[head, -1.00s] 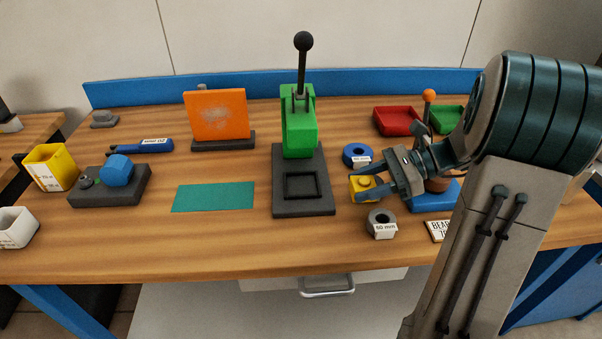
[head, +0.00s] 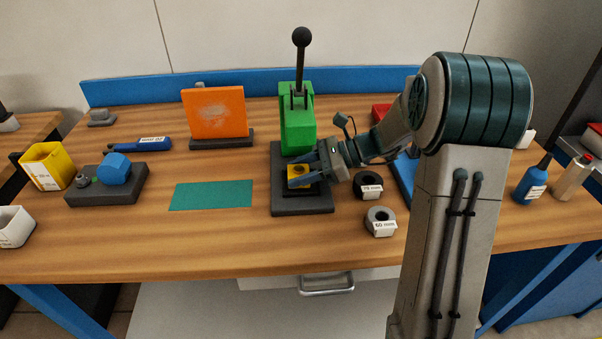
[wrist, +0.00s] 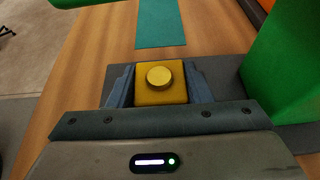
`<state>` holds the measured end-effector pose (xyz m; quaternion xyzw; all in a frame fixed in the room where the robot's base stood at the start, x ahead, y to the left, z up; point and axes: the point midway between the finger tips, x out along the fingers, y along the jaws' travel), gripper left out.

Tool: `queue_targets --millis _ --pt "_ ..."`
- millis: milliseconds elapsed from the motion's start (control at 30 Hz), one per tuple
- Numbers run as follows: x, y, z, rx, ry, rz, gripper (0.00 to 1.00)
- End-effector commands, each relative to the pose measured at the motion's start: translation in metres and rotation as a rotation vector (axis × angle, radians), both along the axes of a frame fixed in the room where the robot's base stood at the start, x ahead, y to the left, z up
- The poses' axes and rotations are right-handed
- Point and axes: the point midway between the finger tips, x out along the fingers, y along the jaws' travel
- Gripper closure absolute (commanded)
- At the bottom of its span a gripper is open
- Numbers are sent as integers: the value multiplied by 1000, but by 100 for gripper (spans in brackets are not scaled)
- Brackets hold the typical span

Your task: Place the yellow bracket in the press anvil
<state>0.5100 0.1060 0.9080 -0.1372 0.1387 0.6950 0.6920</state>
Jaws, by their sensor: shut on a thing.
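The yellow bracket (head: 298,173) is held between the two blue-grey fingers of my gripper (head: 302,176). In the wrist view the bracket (wrist: 148,97) shows a round yellow boss on top, with one finger on each side. The press anvil (head: 300,207) is a dark plate in front of the green press (head: 297,130). My gripper and the bracket are over the anvil's square recess and hide most of it. I cannot tell whether the bracket is inside the recess or just above it.
The press column stands right behind the bracket, with a black lever (head: 301,65) above.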

Motion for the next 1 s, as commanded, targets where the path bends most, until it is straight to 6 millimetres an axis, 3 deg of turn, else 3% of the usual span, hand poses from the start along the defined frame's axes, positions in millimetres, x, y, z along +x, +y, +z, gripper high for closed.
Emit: queue_targets --millis 400,433,500,867,1000 --pt "0 0 -8 1 -2 1 87" --pt "0 0 -8 0 -2 1 49" --pt "0 0 -7 0 -2 1 33" --pt "0 0 -3 0 -4 1 33" --pt "1 -18 4 0 -5 -4 33"
